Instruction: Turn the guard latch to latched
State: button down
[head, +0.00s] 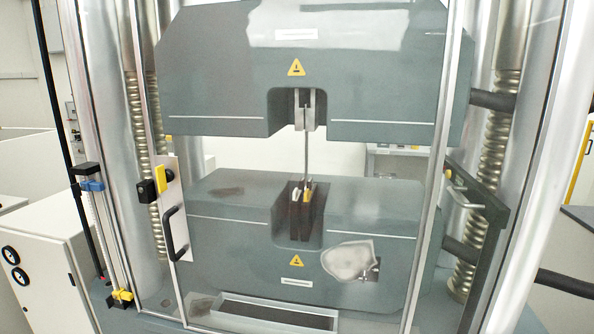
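A clear guard panel in a metal frame (437,150) covers the front of the testing machine in the head view. Near its left edge is a metal plate with a black pull handle (173,234). Just above the handle sit a yellow piece (160,178) and a black block (147,191), close together. On the right is a dark bracket (485,212) with a silver lever (462,197) that slants down to the right. I cannot tell for certain which of these is the guard latch, or its exact setting. My gripper is not in view.
Behind the guard, a thin upright specimen (306,155) stands between the upper crosshead (370,90) and the lower block (225,235). A white cabinet (35,265) with black knobs stands at left. Thick metal posts (540,160) flank the machine.

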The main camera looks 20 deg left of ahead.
aim_at(163, 176)
jog(key=u, duration=1.6)
